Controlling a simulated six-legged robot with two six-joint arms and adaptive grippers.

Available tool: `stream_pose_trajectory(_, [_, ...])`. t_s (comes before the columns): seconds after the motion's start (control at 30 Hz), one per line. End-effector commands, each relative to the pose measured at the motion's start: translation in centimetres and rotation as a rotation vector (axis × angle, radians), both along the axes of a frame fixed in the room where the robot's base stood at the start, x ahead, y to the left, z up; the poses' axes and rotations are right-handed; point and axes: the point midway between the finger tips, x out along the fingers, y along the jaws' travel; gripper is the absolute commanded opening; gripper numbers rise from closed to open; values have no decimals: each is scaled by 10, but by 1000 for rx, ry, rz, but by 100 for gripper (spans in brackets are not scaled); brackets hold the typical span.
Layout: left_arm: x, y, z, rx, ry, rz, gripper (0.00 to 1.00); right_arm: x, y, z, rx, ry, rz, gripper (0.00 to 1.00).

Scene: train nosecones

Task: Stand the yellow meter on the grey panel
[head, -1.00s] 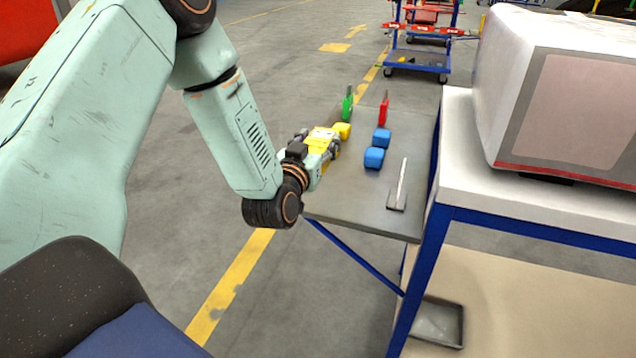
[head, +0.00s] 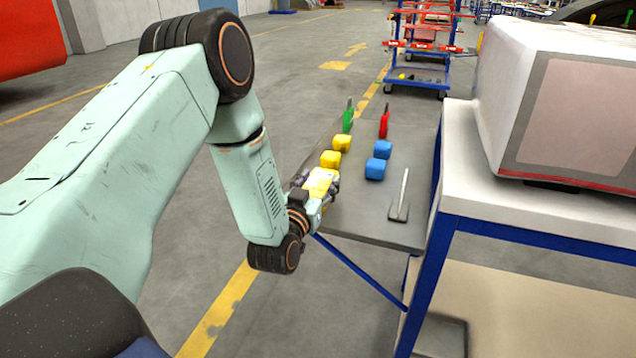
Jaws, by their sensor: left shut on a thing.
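My left gripper (head: 318,190) is shut on the yellow meter (head: 320,181), a small yellow body with a pale face. The fingers partly hide it. They are at the near left edge of the grey panel (head: 364,217), a flat grey top beside the white bench. I cannot tell whether the meter touches the panel or is held just above it. My right gripper is not in view.
A white bench (head: 548,216) is at right. The panel's front middle is clear.

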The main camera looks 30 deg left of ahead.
Motion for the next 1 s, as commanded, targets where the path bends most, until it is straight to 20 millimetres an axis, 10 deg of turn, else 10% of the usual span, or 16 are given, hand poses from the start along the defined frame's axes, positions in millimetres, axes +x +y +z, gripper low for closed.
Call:
stream_pose_trajectory(0.07, [0,0,-3,0,-2,0,1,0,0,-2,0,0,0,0])
stream_pose_trajectory(0.1, [0,0,-3,0,1,0,59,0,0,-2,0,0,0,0])
stream_pose_trajectory(0.3, [0,0,-2,0,1,0,76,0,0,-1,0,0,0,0])
stream_pose_trajectory(0.73, [0,0,-3,0,0,0,79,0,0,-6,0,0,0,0])
stream_pose_trajectory(1.0, [-43,-15,0,0,6,-2,79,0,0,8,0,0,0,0])
